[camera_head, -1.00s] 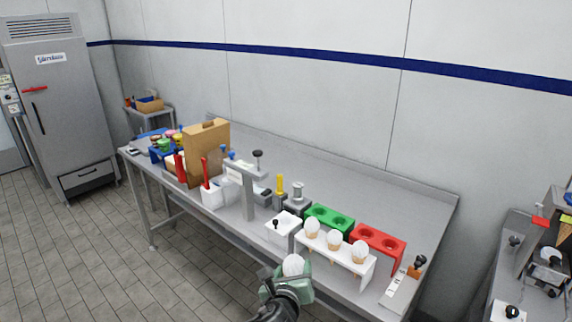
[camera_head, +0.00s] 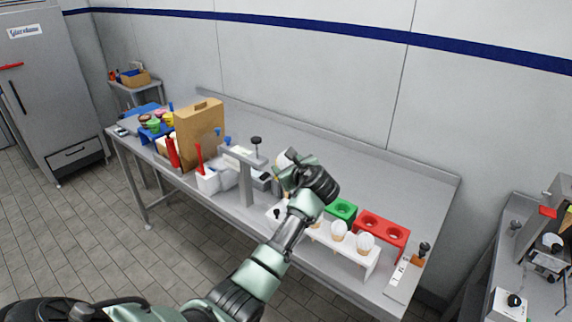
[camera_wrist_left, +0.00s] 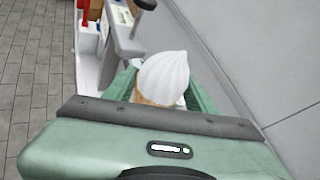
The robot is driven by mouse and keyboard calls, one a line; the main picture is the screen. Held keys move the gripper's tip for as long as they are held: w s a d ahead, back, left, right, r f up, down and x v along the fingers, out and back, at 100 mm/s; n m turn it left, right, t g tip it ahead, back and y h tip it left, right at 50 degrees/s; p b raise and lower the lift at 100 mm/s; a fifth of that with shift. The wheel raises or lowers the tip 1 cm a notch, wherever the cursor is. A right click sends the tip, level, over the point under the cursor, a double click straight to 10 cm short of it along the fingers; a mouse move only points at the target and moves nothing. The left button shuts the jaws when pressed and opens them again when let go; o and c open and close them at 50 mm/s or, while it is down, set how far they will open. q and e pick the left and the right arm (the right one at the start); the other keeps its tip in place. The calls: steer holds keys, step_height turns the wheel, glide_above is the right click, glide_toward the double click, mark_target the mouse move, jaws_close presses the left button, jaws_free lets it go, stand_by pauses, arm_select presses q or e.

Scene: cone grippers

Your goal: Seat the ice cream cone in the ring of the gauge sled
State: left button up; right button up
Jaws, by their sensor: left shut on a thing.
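My left gripper (camera_head: 296,168) is shut on an ice cream cone, over the middle of the bench beside the grey gauge stand (camera_head: 246,180). The cone's white swirl (camera_wrist_left: 165,76) stands up between the green fingers in the left wrist view, with a little tan cone below it; the rest is hidden. In the head view a bit of the white swirl (camera_head: 282,158) shows left of the gripper. The stand has a flat grey top and a black knob (camera_head: 256,141). I cannot make out the sled's ring; my gripper and forearm cover that area. My right gripper is not in view.
A white rack (camera_head: 372,264) with cones (camera_head: 366,243) stands at the front edge, partly behind my forearm. Green (camera_head: 342,208) and red (camera_head: 382,232) holders stand behind it. A tan box (camera_head: 200,135) stands left. The bench back is clear.

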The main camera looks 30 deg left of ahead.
mark_target(286, 195)
arm_select(q)
step_height(286, 195, down, 2)
steer(key=shift+d+f+b, duration=0.1)
steer(key=shift+b, duration=1.1)
steer(key=shift+f+b, duration=0.85)
steer(key=shift+b, duration=0.3)
steer(key=shift+f, duration=0.25)
step_height(286, 195, down, 3)
steer(key=shift+r, duration=0.2)
steer(key=shift+f+b, duration=0.45)
steer(key=shift+f, duration=0.65)
steer(key=shift+s+f, duration=0.15)
steer(key=shift+f, duration=1.15)
